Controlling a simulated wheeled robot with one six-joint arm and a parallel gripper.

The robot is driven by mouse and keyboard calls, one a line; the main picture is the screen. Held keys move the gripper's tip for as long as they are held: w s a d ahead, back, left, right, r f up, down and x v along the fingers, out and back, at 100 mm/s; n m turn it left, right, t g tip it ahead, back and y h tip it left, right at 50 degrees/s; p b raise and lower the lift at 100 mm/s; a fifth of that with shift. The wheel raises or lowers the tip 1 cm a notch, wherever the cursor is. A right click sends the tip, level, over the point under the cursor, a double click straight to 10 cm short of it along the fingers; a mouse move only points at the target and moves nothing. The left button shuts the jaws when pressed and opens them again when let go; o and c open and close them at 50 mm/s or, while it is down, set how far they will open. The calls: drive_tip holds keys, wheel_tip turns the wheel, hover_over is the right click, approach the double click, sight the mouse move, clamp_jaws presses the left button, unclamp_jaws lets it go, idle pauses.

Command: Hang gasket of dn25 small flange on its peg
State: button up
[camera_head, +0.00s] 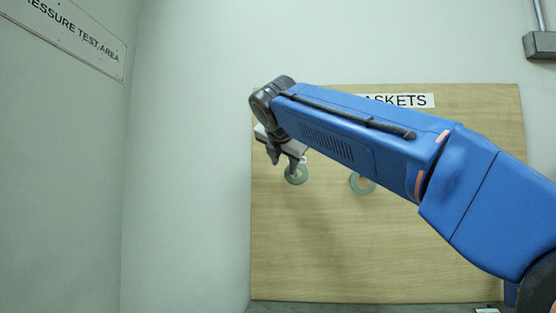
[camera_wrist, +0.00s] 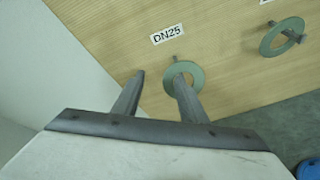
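A flat green-grey ring gasket (camera_wrist: 171,87) is at the wooden board, below and right of the DN25 label (camera_wrist: 167,35). In the head view it also shows (camera_head: 296,183) just below my gripper (camera_head: 283,167). In the wrist view my gripper (camera_wrist: 160,76) has its two fingers spread apart, with nothing between them. The right finger overlaps the ring's hole; I cannot tell whether its tip is inside the hole or only in front of it. A short peg (camera_wrist: 174,58) shows at the ring's upper edge. Whether the ring hangs on it is unclear.
A second, larger-looking gasket (camera_wrist: 271,48) is at the board to the right, with a peg-like piece through it; the head view shows it partly behind my arm (camera_head: 362,190). The GASKETS sign (camera_head: 415,101) is partly covered. The board's lower part (camera_head: 330,260) is bare.

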drive_tip(key=shift+w+f+h, duration=0.3)
drive_tip(key=shift+w+f, duration=0.55)
drive_tip(key=shift+w, duration=0.05)
drive_tip(key=d+v, duration=0.1)
drive_tip(key=v, duration=1.8)
drive_tip(key=shift+s+r, duration=0.2)
drive_tip(key=shift+r, duration=0.3)
drive_tip(key=shift+a, duration=0.15)
